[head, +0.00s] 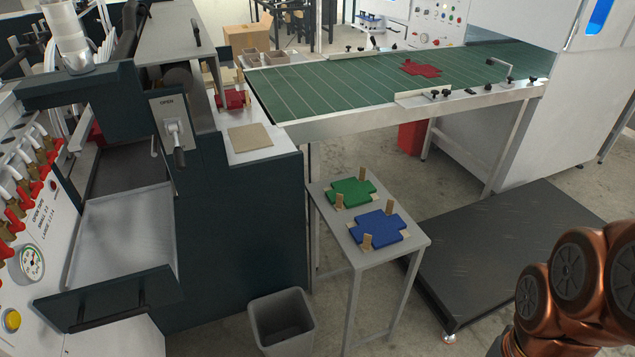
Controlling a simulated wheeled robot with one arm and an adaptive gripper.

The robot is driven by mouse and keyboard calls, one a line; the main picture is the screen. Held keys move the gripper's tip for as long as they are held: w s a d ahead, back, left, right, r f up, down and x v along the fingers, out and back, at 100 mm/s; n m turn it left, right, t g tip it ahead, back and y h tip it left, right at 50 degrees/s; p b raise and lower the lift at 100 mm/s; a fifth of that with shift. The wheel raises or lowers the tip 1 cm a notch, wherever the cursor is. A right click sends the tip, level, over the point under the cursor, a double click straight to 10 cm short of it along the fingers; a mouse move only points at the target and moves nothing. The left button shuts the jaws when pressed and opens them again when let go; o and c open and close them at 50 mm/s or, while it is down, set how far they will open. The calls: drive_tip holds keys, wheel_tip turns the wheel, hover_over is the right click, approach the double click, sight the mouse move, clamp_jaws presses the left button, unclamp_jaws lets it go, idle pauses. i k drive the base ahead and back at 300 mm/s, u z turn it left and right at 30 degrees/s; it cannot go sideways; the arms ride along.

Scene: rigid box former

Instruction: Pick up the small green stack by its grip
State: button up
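The small green stack (350,192) lies flat on the small grey side table (335,222), towards its far end. It is cross-shaped. Upright tan wooden pieces (362,174) stand at its edges; I cannot tell which of them, if any, is its grip. A larger blue cross-shaped stack (378,229) lies in front of it on the same table, with similar tan uprights. My copper-coloured arm shows at the lower right, well apart from the table. My gripper is not in view.
A grey bin (281,321) stands on the floor left of the side table. The dark machine (245,220) is close on the left. A green conveyor (340,80) carrying a red blank (421,69) runs behind. A dark low platform (500,255) lies to the right.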

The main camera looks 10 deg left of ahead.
sight(351, 192)
drive_tip(key=u, duration=0.95)
drive_tip(key=i, duration=0.8)
drive_tip(key=u, duration=0.9)
